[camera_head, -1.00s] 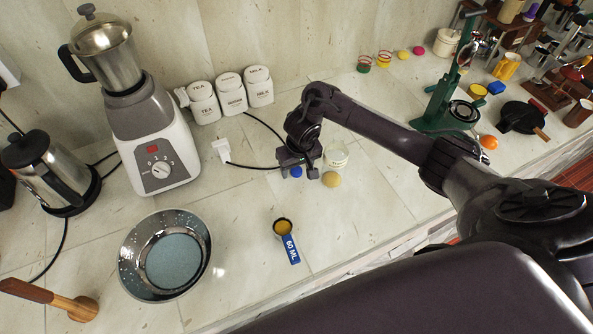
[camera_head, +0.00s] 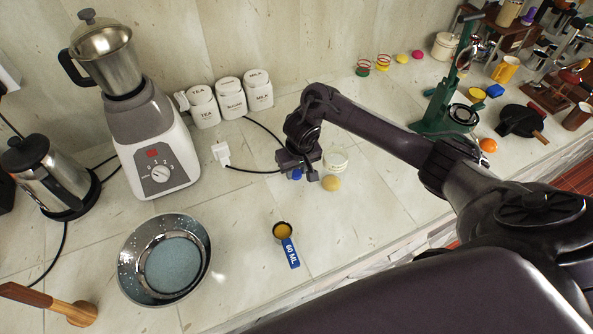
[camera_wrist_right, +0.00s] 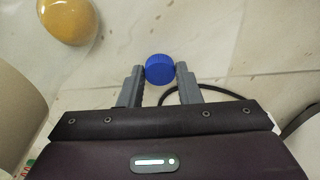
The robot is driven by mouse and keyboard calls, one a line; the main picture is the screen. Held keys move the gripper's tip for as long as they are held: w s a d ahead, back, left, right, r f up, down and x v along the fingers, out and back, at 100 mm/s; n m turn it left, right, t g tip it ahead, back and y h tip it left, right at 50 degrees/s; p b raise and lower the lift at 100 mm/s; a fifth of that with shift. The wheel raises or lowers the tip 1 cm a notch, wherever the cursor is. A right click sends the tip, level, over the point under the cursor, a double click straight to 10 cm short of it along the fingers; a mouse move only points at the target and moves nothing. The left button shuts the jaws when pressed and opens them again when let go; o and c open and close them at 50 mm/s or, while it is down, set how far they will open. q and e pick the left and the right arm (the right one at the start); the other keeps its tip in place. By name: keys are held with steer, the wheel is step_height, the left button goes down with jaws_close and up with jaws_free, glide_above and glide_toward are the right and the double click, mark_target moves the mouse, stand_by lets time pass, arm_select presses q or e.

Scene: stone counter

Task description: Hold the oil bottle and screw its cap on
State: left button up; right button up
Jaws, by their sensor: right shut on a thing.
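A blue cap (camera_wrist_right: 160,69) sits between the fingertips of my right gripper (camera_wrist_right: 160,73), which is shut on it. In the head view the cap (camera_head: 297,175) shows as a small blue spot under the right gripper, low over the counter. I cannot tell there whether it touches the counter. I cannot make out an oil bottle in either view. My left gripper is not in view.
A white cup (camera_head: 335,160) and a yellow egg-shaped thing (camera_head: 331,184) stand close right of the right gripper. A measuring scoop (camera_head: 286,245), metal bowl (camera_head: 136,284) and blender (camera_head: 160,160) are left. A black cable runs behind.

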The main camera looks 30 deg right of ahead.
mark_target(297, 173)
step_height(297, 173, up, 20)
steer(key=p, duration=0.9)
steer(key=shift+f, duration=0.25)
steer(key=s+a+f+b, duration=0.2)
steer(key=s+a+b, duration=0.3)
steer(key=b, duration=0.9)
steer(key=shift+s+a+n, duration=0.25)
steer(key=shift+a+n, duration=0.15)
steer(key=shift+a, duration=0.45)
